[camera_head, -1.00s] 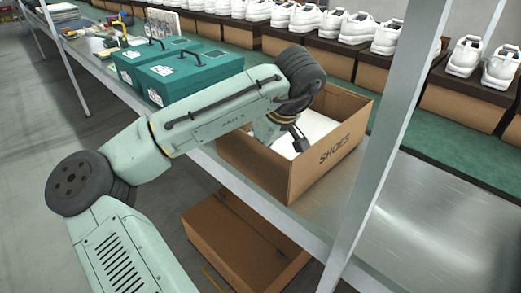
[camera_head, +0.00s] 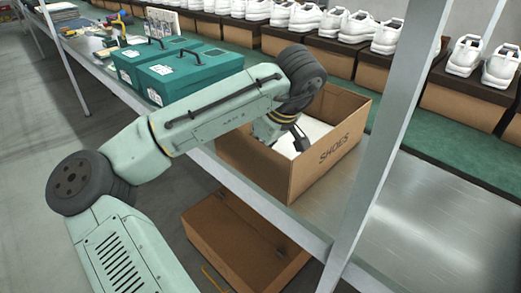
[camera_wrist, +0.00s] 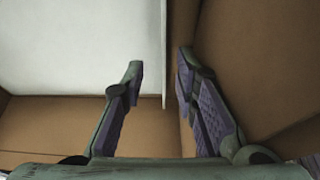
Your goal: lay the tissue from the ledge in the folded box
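The folded box (camera_head: 330,155), brown with SHOES printed on its side, stands open on the metal shelf. A white sheet, seemingly the tissue (camera_head: 317,128), lies inside it. In the wrist view the white sheet (camera_wrist: 80,45) fills the upper left, with brown box walls (camera_wrist: 265,60) below and to the right. My gripper (camera_head: 299,142) reaches down inside the box. In the wrist view its two fingers (camera_wrist: 160,65) stand apart, with the sheet's right edge showing between them. Nothing is clamped. Part of the sheet is hidden behind my arm and the near box wall.
Two teal cases (camera_head: 190,75) stand on the shelf left of the box. A metal post (camera_head: 375,165) rises just right of it. White shoes on brown boxes line the back. Another brown box (camera_head: 235,250) sits below the shelf. The shelf right of the post (camera_head: 430,220) is bare.

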